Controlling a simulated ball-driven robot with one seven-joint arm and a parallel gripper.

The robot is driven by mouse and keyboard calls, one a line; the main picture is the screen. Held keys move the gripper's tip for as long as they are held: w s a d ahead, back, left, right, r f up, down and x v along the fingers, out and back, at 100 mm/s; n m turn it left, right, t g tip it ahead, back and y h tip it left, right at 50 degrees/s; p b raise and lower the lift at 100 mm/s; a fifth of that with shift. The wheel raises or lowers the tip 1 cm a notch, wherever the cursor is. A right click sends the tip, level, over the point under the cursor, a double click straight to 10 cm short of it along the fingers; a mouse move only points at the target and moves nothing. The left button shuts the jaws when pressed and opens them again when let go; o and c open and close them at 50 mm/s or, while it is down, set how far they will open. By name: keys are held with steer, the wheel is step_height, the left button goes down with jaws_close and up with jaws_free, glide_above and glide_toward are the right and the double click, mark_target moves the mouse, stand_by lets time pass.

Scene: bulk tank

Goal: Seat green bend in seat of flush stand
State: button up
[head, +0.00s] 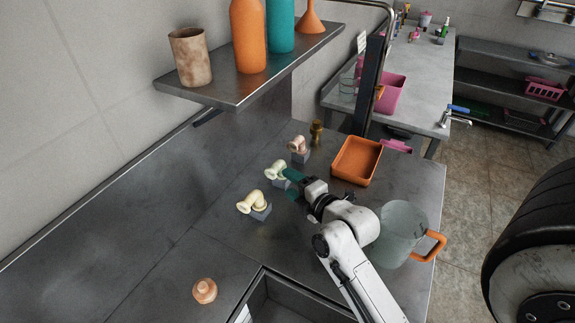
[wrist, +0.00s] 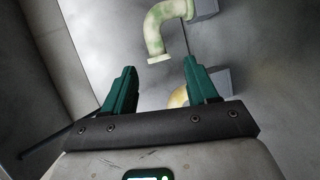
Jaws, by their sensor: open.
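A pale green mottled bend (wrist: 165,30) shows at the top of the wrist view, beyond my fingertips and apart from them. It looks to be the middle of three bends in the head view (head: 275,170), by a small grey block. Grey blocks also show in the wrist view (wrist: 213,80). I cannot tell which block is the flush stand, or whether the bend sits in a seat. My gripper (head: 292,184) is open and empty, close to the middle bend. Its green fingers (wrist: 160,88) partly hide a yellowish bend (wrist: 178,97).
A cream bend (head: 252,203) with a grey block stands nearer; a pinkish bend (head: 298,145) and a brass fitting (head: 317,132) stand farther back. An orange tray (head: 357,161) and clear jug (head: 400,235) are right. A shelf (head: 240,80) overhangs behind. The front-left counter is mostly clear.

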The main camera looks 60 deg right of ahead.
mark_target(278, 175)
steer(key=shift+b+x, duration=0.35)
steer(key=shift+x, duration=5.15)
steer(key=shift+d+r, duration=0.1)
steer(key=shift+r, duration=0.05)
jaws_close()
